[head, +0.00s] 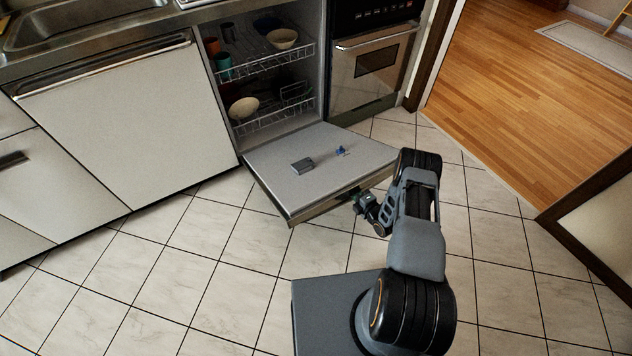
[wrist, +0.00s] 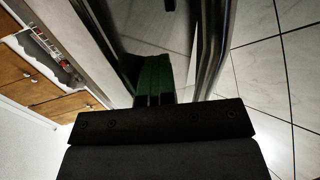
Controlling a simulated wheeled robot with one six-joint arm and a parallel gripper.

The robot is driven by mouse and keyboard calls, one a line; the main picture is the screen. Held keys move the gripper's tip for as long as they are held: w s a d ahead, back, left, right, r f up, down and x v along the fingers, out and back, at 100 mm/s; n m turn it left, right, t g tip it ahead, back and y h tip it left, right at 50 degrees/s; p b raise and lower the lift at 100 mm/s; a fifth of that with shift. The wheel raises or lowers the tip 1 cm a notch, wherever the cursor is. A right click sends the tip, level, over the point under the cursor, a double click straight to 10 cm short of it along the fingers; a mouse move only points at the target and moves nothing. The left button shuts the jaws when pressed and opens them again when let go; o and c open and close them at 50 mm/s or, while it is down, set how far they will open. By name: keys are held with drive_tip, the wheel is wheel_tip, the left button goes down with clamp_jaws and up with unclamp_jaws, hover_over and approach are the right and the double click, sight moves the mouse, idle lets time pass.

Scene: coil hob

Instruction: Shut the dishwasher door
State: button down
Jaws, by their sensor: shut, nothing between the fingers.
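The dishwasher door (head: 325,160) is hinged down at the bottom and lies open, nearly flat, in front of the dishwasher (head: 268,75). A handle bar (head: 335,201) runs along the door's outer end. My gripper (head: 362,200) is at that end, near the handle, with the arm reaching in from the right. In the wrist view my gripper's fingers (wrist: 153,78) are together, between the door (wrist: 165,28) and the shiny handle bar (wrist: 213,45). Nothing is held. I cannot tell whether the fingers touch the door or the bar.
Two wire racks (head: 265,62) hold bowls and cups inside. A grey box (head: 302,165) and a small blue item (head: 341,151) lie on the door. An oven (head: 375,65) stands right of the dishwasher. White cabinets stand left. Tiled floor (head: 230,250) around the door is clear.

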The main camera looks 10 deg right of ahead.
sight(357, 186)
drive_tip(key=shift+w+a+r+p, duration=0.15)
drive_tip(key=shift+w+r+p, duration=0.2)
drive_tip(key=shift+r, duration=0.45)
drive_tip(key=shift+w+a+r+p, duration=0.1)
drive_tip(key=shift+w+r+p, duration=0.25)
drive_tip(key=shift+r, duration=0.45)
drive_tip(key=shift+w+a+r+p, duration=0.15)
drive_tip(key=shift+w+r+p, duration=0.15)
drive_tip(key=shift+r, duration=0.5)
drive_tip(key=shift+w+a+r+p, duration=0.25)
drive_tip(key=shift+w+r+p, duration=0.25)
drive_tip(key=shift+r, duration=0.55)
drive_tip(key=shift+w+a+r+p, duration=0.2)
drive_tip(key=shift+w+r+p, duration=0.3)
drive_tip(key=shift+r, duration=0.5)
drive_tip(key=shift+w+a+r+p, duration=0.3)
drive_tip(key=shift+w+r, duration=0.3)
drive_tip(key=shift+r, duration=0.45)
drive_tip(key=w+a+r+p, duration=0.1)
drive_tip(key=w+r, duration=0.2)
drive_tip(key=r, duration=0.2)
drive_tip(key=shift+a, duration=0.2)
drive_tip(key=w+a+r+b, duration=0.1)
drive_tip(key=w+a+r, duration=0.2)
drive_tip(key=w+r, duration=0.5)
drive_tip(key=w+a+r+b, duration=0.2)
drive_tip(key=w+a+r, duration=0.2)
drive_tip(key=w+r, duration=0.4)
drive_tip(key=shift+a+r, duration=0.15)
drive_tip(key=shift+r, duration=0.1)
